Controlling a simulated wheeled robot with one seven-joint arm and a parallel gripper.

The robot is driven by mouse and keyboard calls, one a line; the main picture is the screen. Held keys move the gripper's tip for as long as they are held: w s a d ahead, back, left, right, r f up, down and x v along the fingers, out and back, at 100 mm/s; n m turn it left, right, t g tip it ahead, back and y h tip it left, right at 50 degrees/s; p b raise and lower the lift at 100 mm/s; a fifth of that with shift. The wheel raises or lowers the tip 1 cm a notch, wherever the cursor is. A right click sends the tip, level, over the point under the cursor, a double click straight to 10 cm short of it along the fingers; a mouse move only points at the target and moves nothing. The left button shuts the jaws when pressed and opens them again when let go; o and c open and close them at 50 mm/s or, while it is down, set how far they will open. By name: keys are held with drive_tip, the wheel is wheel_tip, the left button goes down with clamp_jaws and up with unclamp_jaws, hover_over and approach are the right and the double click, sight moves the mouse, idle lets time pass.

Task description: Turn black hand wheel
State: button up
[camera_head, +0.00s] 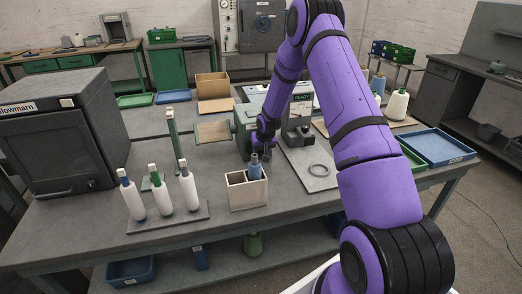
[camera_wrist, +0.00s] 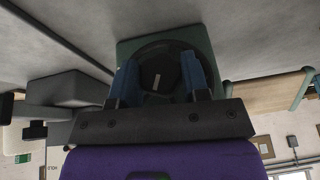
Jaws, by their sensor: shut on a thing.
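The black hand wheel (camera_wrist: 160,62) is a dark disc with a light mark, set against the green housing of the winder (camera_wrist: 126,48) in the wrist view. My gripper (camera_wrist: 160,84) has its two blue fingers on either side of the wheel and is shut on it. In the head view my gripper (camera_head: 260,150) is at the front of the green winder (camera_head: 241,131), just behind a small box. There my gripper and wrist hide most or all of the wheel.
A rack (camera_head: 168,219) with several white bobbins is to the left. A wooden shelf (camera_head: 212,131) juts out left of the winder.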

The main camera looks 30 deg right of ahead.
drive_tip(key=shift+s+a+f+n+g+h, duration=0.1)
drive_tip(key=shift+a+f+n+g+h, duration=0.1)
drive_tip(key=shift+h, duration=0.35)
drive_tip(key=shift+s+a+f+n+g+h, duration=0.1)
drive_tip(key=shift+g+h, duration=0.1)
drive_tip(key=shift+h, duration=0.95)
drive_tip(key=shift+w+d+r+h, duration=0.1)
drive_tip(key=shift+h, duration=0.3)
drive_tip(key=shift+r, duration=0.1)
drive_tip(key=o, duration=0.9)
drive_tip(key=shift+w, duration=0.1)
drive_tip(key=shift+r, duration=0.1)
drive_tip(key=v, duration=1)
drive_tip(key=shift+w+r, duration=0.1)
drive_tip(key=shift+r, duration=0.3)
